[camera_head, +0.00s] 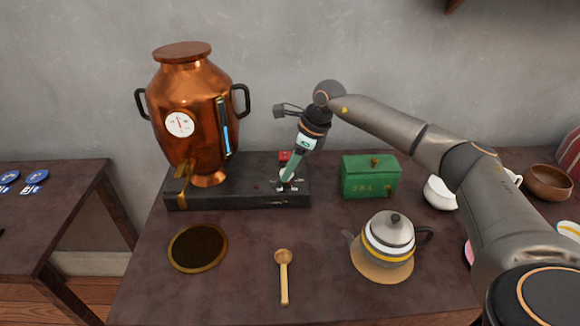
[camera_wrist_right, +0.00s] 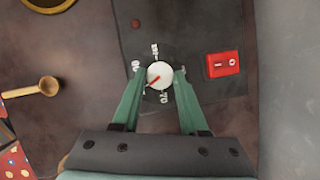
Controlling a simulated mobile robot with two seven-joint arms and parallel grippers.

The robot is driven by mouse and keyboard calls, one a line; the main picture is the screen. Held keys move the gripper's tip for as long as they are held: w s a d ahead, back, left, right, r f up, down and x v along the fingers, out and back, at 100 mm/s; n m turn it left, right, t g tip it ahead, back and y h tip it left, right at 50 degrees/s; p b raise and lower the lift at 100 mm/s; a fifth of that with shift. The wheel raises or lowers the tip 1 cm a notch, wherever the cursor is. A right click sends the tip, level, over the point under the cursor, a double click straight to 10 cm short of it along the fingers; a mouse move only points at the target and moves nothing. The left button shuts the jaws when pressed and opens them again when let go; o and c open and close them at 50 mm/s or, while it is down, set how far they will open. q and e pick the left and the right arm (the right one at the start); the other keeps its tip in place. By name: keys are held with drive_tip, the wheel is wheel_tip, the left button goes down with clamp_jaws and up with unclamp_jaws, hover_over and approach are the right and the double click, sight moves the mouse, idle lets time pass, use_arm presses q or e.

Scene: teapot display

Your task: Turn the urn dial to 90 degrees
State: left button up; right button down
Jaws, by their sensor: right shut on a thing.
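The copper urn (camera_head: 188,115) stands on a dark base box (camera_head: 240,199) at the back left of the table. The urn dial (camera_wrist_right: 159,75) is a white knob with a red pointer line, on a dark plate with printed numbers, some of them hidden. In the right wrist view the red line slants toward the lower left, near one end of the number marked at left. My right gripper (camera_wrist_right: 158,84) has its green fingers on both sides of the knob, shut on it. In the head view the right gripper (camera_head: 287,184) reaches down to the box. My left gripper is not in view.
A red switch (camera_wrist_right: 222,64) sits beside the dial on the box. A green tin (camera_head: 369,177), a teapot (camera_head: 388,232) on a round mat, a wooden spoon (camera_head: 284,278) and a round dark coaster (camera_head: 198,248) stand or lie around. The table front between coaster and spoon is clear.

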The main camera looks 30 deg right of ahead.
drive_tip(key=shift+m, duration=0.3)
drive_tip(key=shift+s+r+m+p, duration=0.1)
drive_tip(key=shift+m+p, duration=0.4)
drive_tip(key=shift+p, duration=0.15)
drive_tip(key=shift+a+m+t+h+p, duration=0.15)
drive_tip(key=shift+m+t+h+p, duration=0.4)
drive_tip(key=shift+m, duration=0.65)
drive_tip(key=shift+a+m+h+p, duration=0.1)
drive_tip(key=shift+m+h+p, duration=0.3)
drive_tip(key=shift+m, duration=0.5)
drive_tip(key=m, duration=0.2)
drive_tip(key=m+h, duration=0.1)
drive_tip(key=m, duration=0.1)
drive_tip(key=shift+a+h, duration=0.15)
drive_tip(key=shift+h, duration=0.1)
drive_tip(key=shift+m+h, duration=0.4)
drive_tip(key=shift+m, duration=0.8)
